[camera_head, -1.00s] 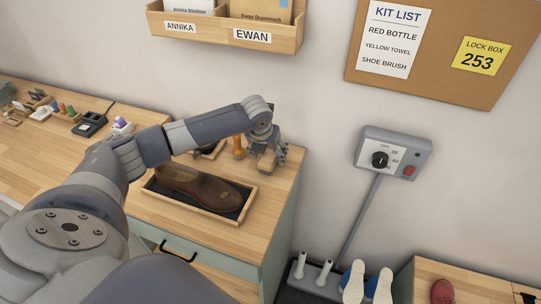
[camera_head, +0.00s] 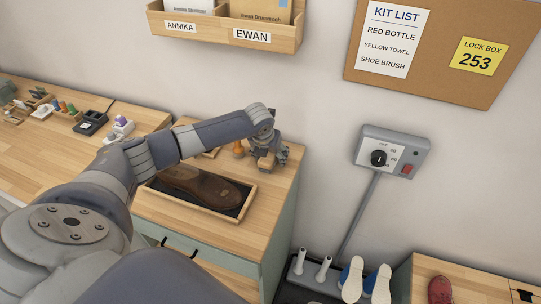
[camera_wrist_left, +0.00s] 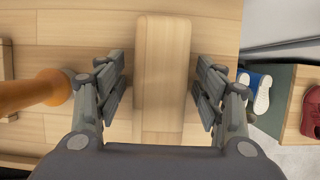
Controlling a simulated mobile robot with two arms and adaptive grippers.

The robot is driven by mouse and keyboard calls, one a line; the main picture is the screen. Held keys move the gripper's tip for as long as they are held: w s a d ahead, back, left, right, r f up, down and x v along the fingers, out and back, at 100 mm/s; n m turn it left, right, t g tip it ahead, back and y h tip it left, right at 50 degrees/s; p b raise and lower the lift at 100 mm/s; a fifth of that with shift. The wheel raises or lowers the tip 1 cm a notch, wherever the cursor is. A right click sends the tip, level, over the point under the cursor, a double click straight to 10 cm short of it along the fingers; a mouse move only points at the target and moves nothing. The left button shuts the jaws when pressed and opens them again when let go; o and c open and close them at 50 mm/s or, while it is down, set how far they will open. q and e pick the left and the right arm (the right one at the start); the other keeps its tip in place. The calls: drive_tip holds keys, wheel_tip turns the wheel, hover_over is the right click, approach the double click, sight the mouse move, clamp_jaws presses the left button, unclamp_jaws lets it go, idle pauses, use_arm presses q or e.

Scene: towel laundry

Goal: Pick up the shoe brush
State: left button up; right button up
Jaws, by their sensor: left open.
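The shoe brush, a pale wooden block (camera_wrist_left: 162,65), lies on the wooden counter top. In the wrist view it stands upright in the picture between the two fingers of my left gripper (camera_wrist_left: 160,85), with a gap on each side. The fingers are open and apart from it. In the head view my left gripper (camera_head: 271,150) is at the back right corner of the counter, over the brush (camera_head: 265,162), which it partly hides. The bristles do not show. My right gripper is out of view.
An orange-brown rounded object (camera_wrist_left: 35,94) stands close to the left of the fingers; it also shows in the head view (camera_head: 239,148). A brown shoe (camera_head: 200,186) lies in a tray (camera_head: 197,206) in front. The counter's right edge (camera_head: 285,195) is near.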

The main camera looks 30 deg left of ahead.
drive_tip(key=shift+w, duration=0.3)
use_arm(q)
drive_tip(key=shift+c, duration=0.5)
drive_tip(key=shift+s, duration=0.15)
drive_tip(key=c, duration=0.9)
drive_tip(key=shift+d+f, duration=0.1)
drive_tip(key=shift+c, duration=1)
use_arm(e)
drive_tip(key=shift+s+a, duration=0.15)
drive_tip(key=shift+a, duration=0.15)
use_arm(q)
drive_tip(key=shift+s, duration=0.1)
